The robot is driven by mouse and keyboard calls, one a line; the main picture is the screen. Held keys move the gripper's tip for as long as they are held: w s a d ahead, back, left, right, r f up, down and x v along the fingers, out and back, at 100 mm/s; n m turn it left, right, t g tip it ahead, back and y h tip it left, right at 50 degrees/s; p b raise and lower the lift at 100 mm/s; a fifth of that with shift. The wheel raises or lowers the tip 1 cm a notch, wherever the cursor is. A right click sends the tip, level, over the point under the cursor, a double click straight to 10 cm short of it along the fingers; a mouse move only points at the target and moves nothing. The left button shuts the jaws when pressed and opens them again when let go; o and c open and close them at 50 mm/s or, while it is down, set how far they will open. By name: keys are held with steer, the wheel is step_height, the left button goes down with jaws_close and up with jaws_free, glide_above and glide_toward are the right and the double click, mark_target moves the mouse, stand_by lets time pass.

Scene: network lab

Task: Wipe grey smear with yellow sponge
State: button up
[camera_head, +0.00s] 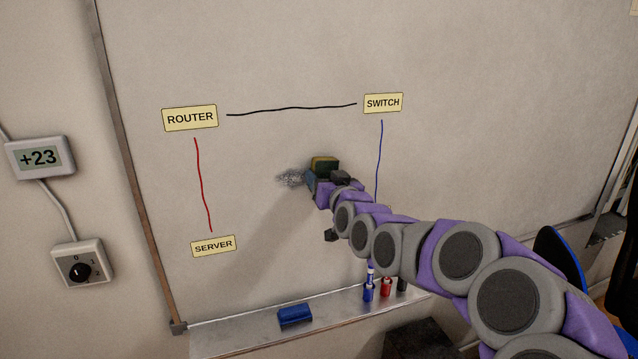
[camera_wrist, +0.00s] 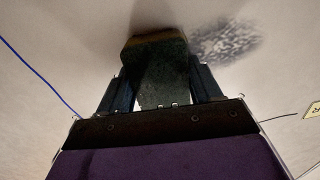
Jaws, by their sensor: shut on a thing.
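The sponge (camera_head: 324,163) shows dark green with a yellowish-brown edge. My gripper (camera_head: 318,180) is shut on it in front of the whiteboard (camera_head: 270,60). In the wrist view the sponge (camera_wrist: 160,72) sits between the two fingers of my gripper (camera_wrist: 163,82), its yellowish edge toward the board. The grey smear (camera_head: 291,178) is a speckled patch just left of the sponge in the head view. In the wrist view the smear (camera_wrist: 225,42) lies right of the sponge, close beside it. I cannot tell whether the sponge touches the board.
Labels ROUTER (camera_head: 190,117), SWITCH (camera_head: 383,103) and SERVER (camera_head: 213,246) are joined by a black line (camera_head: 290,109), a red line (camera_head: 202,185) and a blue line (camera_head: 379,150). My arm crosses the blue line. The tray (camera_head: 240,335) below holds a blue eraser (camera_head: 295,315) and markers (camera_head: 386,287).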

mark_target(292, 177)
steer(key=shift+a+r, duration=0.1)
steer(key=shift+a, duration=0.05)
steer(key=shift+s+a+p, duration=0.1)
steer(key=shift+a+p, duration=0.35)
steer(key=shift+p, duration=0.05)
steer(key=shift+s+a+p, duration=0.5)
steer(key=shift+a+p, duration=0.3)
steer(key=shift+a, duration=0.9)
steer(key=shift+s+a+p, duration=0.5)
steer(key=shift+a+p, duration=0.35)
steer(key=shift+a, duration=0.8)
steer(key=shift+s+a+p, duration=0.5)
steer(key=shift+a+p, duration=0.3)
steer(key=shift+a, duration=0.9)
steer(key=shift+d, duration=0.1)
steer(key=shift+w+d+f+b, duration=0.2)
steer(key=shift+d+b, duration=0.3)
steer(key=shift+b, duration=0.05)
steer(key=shift+w+d+r+b, duration=0.1)
steer(key=shift+w+d+b, duration=0.2)
steer(key=shift+d, duration=0.45)
steer(key=shift+w+d+r+b, duration=0.15)
steer(key=shift+d+b, duration=0.1)
steer(key=shift+d, duration=0.5)
